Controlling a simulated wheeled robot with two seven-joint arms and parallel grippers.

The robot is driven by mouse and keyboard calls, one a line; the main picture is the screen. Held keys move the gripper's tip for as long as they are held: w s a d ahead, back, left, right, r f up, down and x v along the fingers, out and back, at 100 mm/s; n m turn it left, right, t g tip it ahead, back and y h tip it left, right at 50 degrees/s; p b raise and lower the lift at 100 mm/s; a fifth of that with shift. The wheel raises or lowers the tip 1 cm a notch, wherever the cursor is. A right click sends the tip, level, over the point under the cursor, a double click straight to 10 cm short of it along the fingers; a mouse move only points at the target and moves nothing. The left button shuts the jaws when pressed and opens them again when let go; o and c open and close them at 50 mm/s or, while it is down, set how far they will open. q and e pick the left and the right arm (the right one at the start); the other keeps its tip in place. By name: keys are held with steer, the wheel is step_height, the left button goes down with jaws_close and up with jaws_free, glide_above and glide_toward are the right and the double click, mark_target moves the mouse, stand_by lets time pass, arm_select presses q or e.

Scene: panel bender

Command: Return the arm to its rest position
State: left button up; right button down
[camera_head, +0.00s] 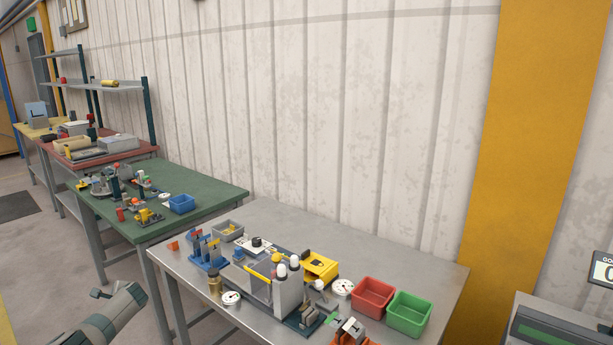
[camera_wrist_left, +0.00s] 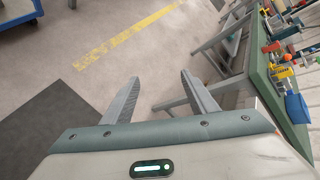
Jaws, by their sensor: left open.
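My left arm comes in at the lower left of the head view, and its end is low, in front of the benches and away from them. In the left wrist view my left gripper (camera_wrist_left: 158,90) is open, its two grey fingers wide apart with only bare floor between them. It touches nothing and holds nothing. My right gripper is in neither view.
A metal bench (camera_head: 440,270) holds a panel bender (camera_head: 287,290), a red bin (camera_head: 373,297) and a green bin (camera_head: 409,313). Open floor with a dark mat (camera_wrist_left: 45,125) lies below my left gripper.

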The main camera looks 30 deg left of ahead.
arm_select(q)
steer(key=s+d+f+n+t+h, duration=0.1)
steer(key=s+d+f+t, duration=0.1)
steer(key=s+f, duration=0.75)
steer(key=s+d+f+t+h, duration=0.1)
steer(key=s+f, duration=0.6)
steer(key=s, duration=0.6)
steer(key=s+d+f+n+h, duration=0.1)
steer(key=s+d+f+h, duration=0.15)
steer(key=d+f, duration=1.05)
steer(key=s+d+f+n+h, duration=0.15)
steer(key=s+d+f, duration=0.25)
steer(key=d+f, duration=0.9)
steer(key=s+d+f+h+b, duration=0.1)
steer(key=d+f, duration=0.2)
steer(key=d, duration=1.2)
steer(key=s+d+f+n+h, duration=0.1)
steer(key=d+f+h, duration=0.1)
steer(key=d, duration=1.3)
steer(key=s+d+f+g+h+b, duration=0.1)
steer(key=d+f, duration=0.3)
steer(key=d, duration=1.1)
steer(key=shift+d+f+h+b, duration=0.2)
steer(key=shift+f+h+b, duration=0.1)
steer(key=shift+h, duration=0.1)
steer(key=shift+r, duration=0.1)
